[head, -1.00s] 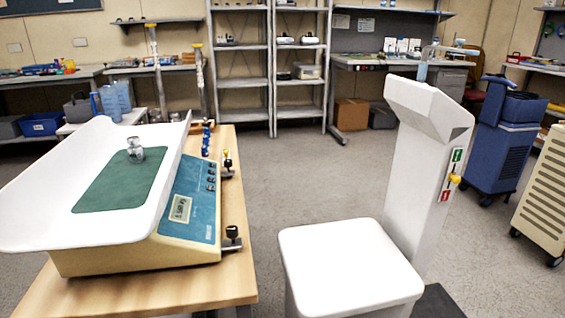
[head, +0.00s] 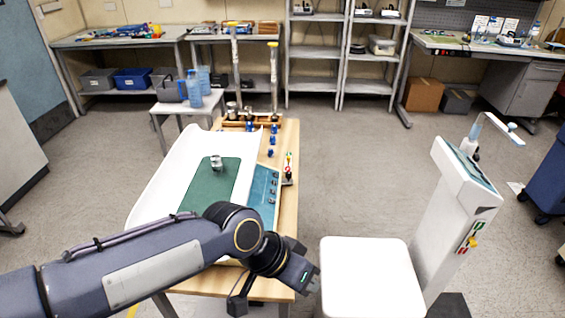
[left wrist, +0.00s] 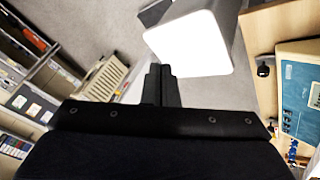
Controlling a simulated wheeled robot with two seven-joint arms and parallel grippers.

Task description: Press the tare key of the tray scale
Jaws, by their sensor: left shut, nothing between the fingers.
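The tray scale has a white tray (head: 168,182) with a green mat (head: 228,182) and a small metal weight (head: 215,162) on it. Its teal key panel (head: 265,188) shows in part, with small dark keys in a column; I cannot tell which is the tare key. My left arm hides the panel's near part and display. In the left wrist view the panel (left wrist: 298,92) is at the right edge. My left gripper (head: 311,281) is shut and empty, right of the table's near corner and apart from the scale; its fingers also show in the left wrist view (left wrist: 161,76).
Small fittings (head: 288,168) stand along the table's right edge. A small side table (head: 182,106) holds blue jugs.

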